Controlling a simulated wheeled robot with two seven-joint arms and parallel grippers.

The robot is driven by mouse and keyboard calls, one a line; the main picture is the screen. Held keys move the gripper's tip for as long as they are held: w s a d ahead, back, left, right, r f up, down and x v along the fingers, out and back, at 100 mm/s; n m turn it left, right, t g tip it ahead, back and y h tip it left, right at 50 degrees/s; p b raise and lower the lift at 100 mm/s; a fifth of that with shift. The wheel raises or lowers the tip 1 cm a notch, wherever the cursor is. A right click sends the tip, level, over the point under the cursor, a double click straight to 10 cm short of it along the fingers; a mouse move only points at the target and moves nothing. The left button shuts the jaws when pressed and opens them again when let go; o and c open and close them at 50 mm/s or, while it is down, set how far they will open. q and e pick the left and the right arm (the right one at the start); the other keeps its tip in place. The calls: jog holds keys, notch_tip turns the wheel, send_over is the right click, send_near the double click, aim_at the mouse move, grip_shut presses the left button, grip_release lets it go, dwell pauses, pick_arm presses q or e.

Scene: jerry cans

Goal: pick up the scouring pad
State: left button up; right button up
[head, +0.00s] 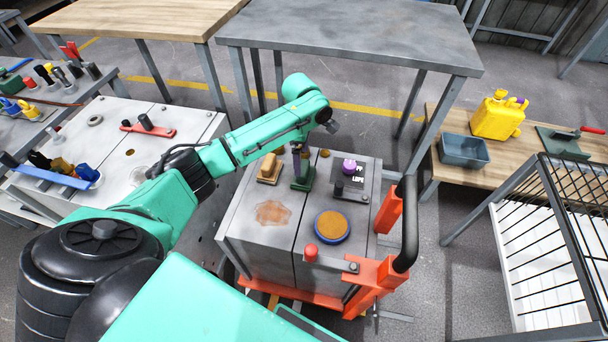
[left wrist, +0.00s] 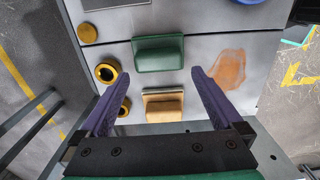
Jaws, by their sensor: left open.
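A green block with a raised ridge, which looks like the scouring pad (head: 302,184), lies on the grey cart top (head: 238,225). In the left wrist view the green pad (left wrist: 158,54) lies just beyond the fingertips, centred between them. My left gripper (head: 300,158) is above it, pointing down, and partly hides it in the head view. Its purple fingers (left wrist: 157,75) are spread wide with nothing between them. A similar tan block (head: 269,168) sits beside the green pad; it also shows nearer the gripper's palm in the wrist view (left wrist: 163,106). My right gripper is not in view.
On the cart are a blue-rimmed orange disc (head: 331,226), a purple knob (head: 349,166), a red knob (head: 311,251) and a brown stain (head: 272,212). Yellow-black rings (left wrist: 106,72) lie near the pads. A black handle (head: 408,225) rises at the cart's right.

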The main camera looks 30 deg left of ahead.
aim_at(303, 167)
pick_arm(q)
jog(key=f, duration=0.4)
jog(key=shift+w+d+f+b, duration=0.1)
jog(key=shift+d+f+b, duration=0.1)
jog(key=shift+f+b, duration=0.15)
jog(key=shift+f, duration=0.4)
jog(key=c, duration=1.1)
notch_tip(303, 167, up, 20)
jog(key=p, duration=0.3)
jog(key=shift+r, duration=0.1)
jog(key=shift+c, duration=0.2)
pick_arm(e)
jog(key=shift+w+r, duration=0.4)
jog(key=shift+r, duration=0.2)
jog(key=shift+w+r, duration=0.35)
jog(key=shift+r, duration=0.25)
